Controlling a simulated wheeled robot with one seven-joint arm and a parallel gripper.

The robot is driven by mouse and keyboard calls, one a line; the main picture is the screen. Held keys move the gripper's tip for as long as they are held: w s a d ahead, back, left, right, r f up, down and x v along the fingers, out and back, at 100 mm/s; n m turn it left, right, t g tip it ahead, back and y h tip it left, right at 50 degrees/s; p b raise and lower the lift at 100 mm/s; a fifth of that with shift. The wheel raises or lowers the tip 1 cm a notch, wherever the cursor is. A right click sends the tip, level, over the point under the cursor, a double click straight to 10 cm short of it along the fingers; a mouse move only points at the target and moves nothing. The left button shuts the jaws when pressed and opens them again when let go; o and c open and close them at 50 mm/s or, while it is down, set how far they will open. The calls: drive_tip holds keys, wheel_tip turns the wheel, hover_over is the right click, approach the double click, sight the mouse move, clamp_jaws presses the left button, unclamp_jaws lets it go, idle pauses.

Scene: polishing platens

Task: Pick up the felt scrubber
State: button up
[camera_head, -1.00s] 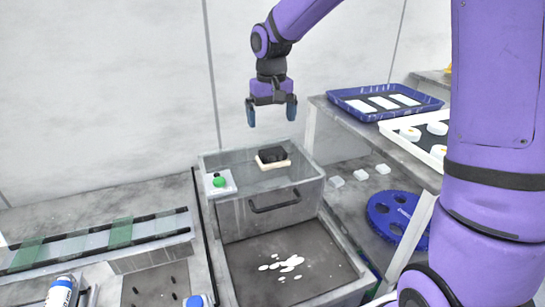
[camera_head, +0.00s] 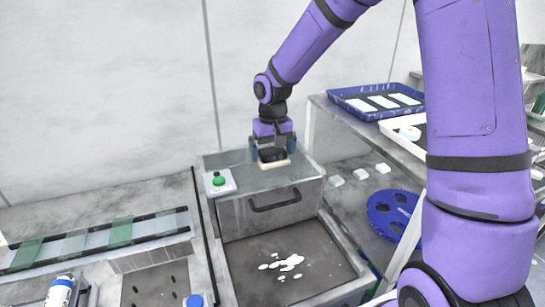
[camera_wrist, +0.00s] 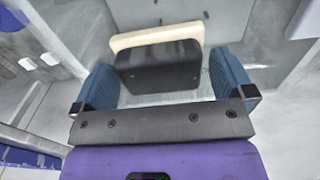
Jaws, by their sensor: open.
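The felt scrubber (camera_head: 274,160) has a black top block and a cream felt pad. In the wrist view the scrubber (camera_wrist: 157,66) sits between the two open fingers of my gripper (camera_wrist: 165,82), with a gap on each side. Whether the fingers reach down to the pad is hard to tell.
A green button (camera_head: 219,180) on a white plate sits at the box's left. The box front has a dark handle (camera_head: 274,200). A shelf with a blue tray (camera_head: 345,103) and a blue perforated disc (camera_head: 383,222) stand to the right.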

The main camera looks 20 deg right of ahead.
sight(273, 151)
drive_tip(key=c, duration=1)
drive_tip(key=shift+r, duration=0.5)
drive_tip(key=r, duration=0.2)
drive_tip(key=shift+s+a+r, duration=0.1)
drive_tip(key=shift+s+r, duration=0.25)
drive_tip(key=s+a, duration=0.1)
drive_tip(key=s, duration=0.4)
drive_tip(key=s+a+r, duration=0.1)
drive_tip(key=s, duration=0.4)
drive_tip(key=s+a, duration=0.1)
drive_tip(key=s, duration=0.4)
drive_tip(key=shift+r, duration=0.15)
